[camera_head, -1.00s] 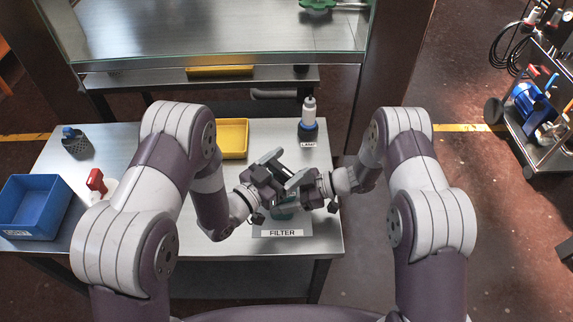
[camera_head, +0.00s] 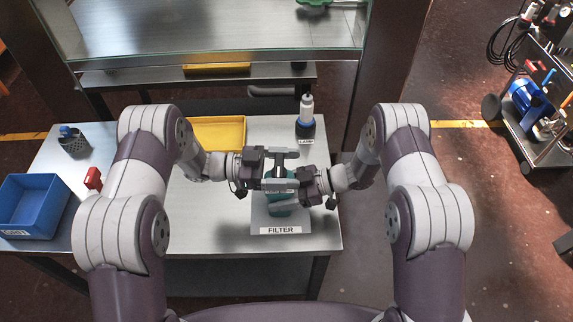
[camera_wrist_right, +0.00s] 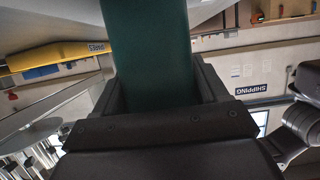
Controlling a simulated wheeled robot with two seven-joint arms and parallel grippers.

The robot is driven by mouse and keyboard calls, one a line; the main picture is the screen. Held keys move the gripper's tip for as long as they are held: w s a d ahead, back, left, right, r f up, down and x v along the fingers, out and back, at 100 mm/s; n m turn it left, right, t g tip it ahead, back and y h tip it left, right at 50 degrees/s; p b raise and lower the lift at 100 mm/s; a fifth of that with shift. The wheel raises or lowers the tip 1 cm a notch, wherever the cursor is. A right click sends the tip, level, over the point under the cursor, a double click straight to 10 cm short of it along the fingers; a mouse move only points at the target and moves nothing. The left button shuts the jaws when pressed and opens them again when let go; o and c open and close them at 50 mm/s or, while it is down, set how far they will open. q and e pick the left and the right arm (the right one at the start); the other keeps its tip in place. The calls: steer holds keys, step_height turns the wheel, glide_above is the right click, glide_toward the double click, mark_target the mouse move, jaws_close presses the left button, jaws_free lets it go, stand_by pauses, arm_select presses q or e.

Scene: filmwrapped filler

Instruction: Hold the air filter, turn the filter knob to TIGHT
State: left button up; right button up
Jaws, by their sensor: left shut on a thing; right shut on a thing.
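The green air filter (camera_head: 272,199) stands upright on the grey plate labelled FILTER, on the table's right half. My left gripper (camera_head: 280,169) comes in from the left and is shut at the filter's top, where the knob sits. The fingers hide most of the knob, and its markings cannot be read. My right gripper (camera_head: 283,196) comes in from the right, lower down, and is shut on the filter's body. In the right wrist view the green filter body (camera_wrist_right: 152,45) fills the gap between the dark fingers.
A yellow tray (camera_head: 243,133) lies behind my left forearm. A blue bin (camera_head: 30,232), a red-handled item (camera_head: 93,179) and a dark holder (camera_head: 74,144) are at the left.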

arm_select(q)
steer(key=m+g, duration=0.1)
steer(key=g, duration=0.1)
steer(key=m+g+y, duration=0.1)
steer(key=g, duration=0.1)
steer(key=m+g, duration=0.2)
steer(key=shift+s+y, duration=0.25)
steer(key=shift+y, duration=0.05)
steer(key=shift+s+a+m+g+y, duration=0.1)
steer(key=shift+m+g+y, duration=0.5)
steer(key=shift+g, duration=0.3)
steer(key=shift+s+a+m+g+y, duration=0.1)
steer(key=shift+m+g+y, duration=0.3)
steer(key=shift+m+g, duration=0.4)
steer(key=o, duration=0.9)
steer(key=shift+r, duration=0.15)
step_height(320, 180, up, 10)
steer(key=shift+f, duration=0.1)
